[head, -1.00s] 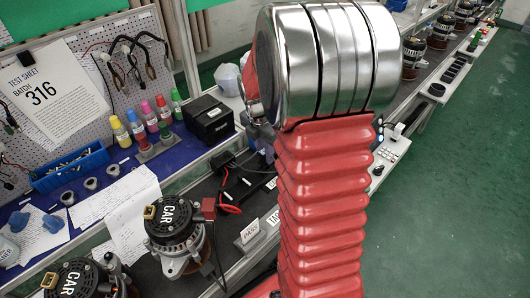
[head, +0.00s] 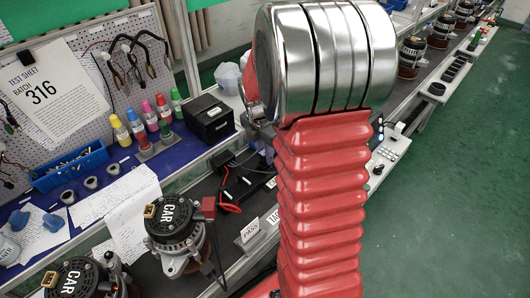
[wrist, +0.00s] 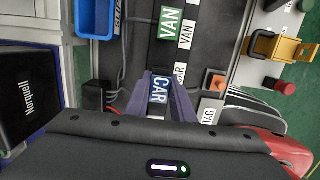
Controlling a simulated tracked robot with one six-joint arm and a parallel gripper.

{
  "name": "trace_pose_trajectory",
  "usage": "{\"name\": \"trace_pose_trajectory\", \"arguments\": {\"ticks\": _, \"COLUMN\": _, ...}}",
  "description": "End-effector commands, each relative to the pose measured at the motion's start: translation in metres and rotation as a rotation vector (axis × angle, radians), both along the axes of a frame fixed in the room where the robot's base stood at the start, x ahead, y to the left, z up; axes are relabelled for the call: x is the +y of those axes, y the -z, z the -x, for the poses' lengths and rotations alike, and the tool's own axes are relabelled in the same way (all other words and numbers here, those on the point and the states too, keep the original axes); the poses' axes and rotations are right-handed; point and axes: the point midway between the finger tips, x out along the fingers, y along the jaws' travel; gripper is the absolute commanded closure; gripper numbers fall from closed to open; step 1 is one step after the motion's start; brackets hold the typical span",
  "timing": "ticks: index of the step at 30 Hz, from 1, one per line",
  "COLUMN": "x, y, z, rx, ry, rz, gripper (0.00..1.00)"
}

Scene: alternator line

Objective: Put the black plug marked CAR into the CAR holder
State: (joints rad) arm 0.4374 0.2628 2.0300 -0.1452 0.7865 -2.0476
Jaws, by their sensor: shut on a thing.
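In the wrist view my gripper (wrist: 166,98) is shut on the black plug marked CAR (wrist: 160,89), whose blue label faces up between the two grey-purple fingers. A white CAR label (wrist: 180,74) lies just right of the plug, partly covered by a finger. The CAR holder itself is hidden beneath the plug and fingers, so I cannot tell whether the plug touches it. A green block marked VAN (wrist: 170,22) stands further along the same row, with a white VAN label (wrist: 187,35) beside it. In the head view my arm hides the gripper and plug.
In the wrist view, a blue bin (wrist: 95,18) and a black box (wrist: 28,92) are at left. An orange button (wrist: 215,83), a TAG label (wrist: 209,113) and a yellow fixture (wrist: 276,46) are at right. Alternators with CAR caps (head: 174,230) stand on the bench in the head view.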

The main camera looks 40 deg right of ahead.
Motion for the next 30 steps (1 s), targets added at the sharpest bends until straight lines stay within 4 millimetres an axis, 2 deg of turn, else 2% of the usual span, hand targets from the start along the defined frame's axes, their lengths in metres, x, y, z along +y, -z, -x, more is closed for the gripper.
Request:
{"name": "trace_pose_trajectory", "arguments": {"ticks": 27, "x": 0.0, "y": 0.016, "z": 0.0, "rx": 0.0, "ry": 0.0, "rz": 0.0, "gripper": 1.0}}
{"name": "trace_pose_trajectory", "arguments": {"ticks": 28, "x": 0.0, "y": 0.017, "z": 0.0, "rx": 0.0, "ry": 0.0, "rz": 0.0, "gripper": 0.78}}
{"name": "trace_pose_trajectory", "arguments": {"ticks": 30, "x": 0.0, "y": 0.016, "z": 0.0, "rx": 0.0, "ry": 0.0, "rz": 0.0, "gripper": 0.73}}
